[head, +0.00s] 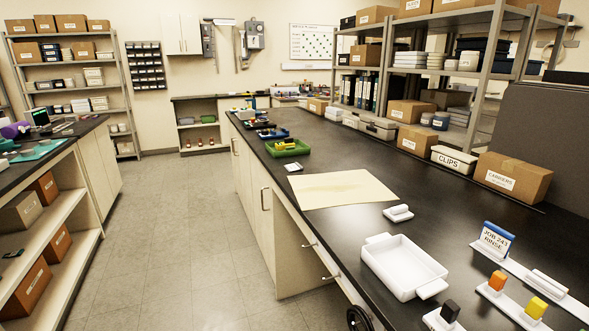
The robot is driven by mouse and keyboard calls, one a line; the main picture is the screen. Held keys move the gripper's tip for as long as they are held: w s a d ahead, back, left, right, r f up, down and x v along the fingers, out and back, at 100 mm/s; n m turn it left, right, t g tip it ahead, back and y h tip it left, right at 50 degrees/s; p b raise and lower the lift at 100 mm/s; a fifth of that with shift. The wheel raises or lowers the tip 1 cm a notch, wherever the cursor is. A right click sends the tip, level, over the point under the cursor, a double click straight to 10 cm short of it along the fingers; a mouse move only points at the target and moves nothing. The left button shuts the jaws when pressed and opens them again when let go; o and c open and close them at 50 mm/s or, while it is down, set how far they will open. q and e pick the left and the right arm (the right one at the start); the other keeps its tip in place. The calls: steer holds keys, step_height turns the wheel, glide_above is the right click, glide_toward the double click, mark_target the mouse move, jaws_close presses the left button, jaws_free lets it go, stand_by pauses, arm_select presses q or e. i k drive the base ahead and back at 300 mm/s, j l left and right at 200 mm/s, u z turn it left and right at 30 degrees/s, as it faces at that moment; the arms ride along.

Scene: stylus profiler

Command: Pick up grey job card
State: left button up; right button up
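No card that is clearly grey stands out. A small pale flat item with a dark edge (295,167) lies farther back near the bench's left edge. Neither of my grippers is in view.
White bases with black (450,311), orange (497,281) and yellow (536,307) blocks stand at the near right. A cream sheet (340,190) lies mid-bench. A green tray (288,148) is farther back. Boxes, including a "CLIPS" box (453,161), line the right. The floor aisle at left is clear.

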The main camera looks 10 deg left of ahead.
mark_target(296, 167)
steer(key=i+j+z, duration=0.3)
steer(key=i+j, duration=0.2)
steer(key=j, duration=0.2)
steer(key=i+j+z, duration=0.25)
steer(key=i+j, duration=0.2)
steer(key=j, duration=0.3)
steer(key=i+j+z, duration=0.15)
steer(key=j, duration=0.3)
steer(key=i+j+z, duration=0.15)
steer(key=j, duration=0.3)
steer(key=i+j+z, duration=0.15)
steer(key=j, duration=0.3)
steer(key=i+j+z, duration=0.15)
steer(key=j, duration=0.35)
steer(key=i, duration=0.05)
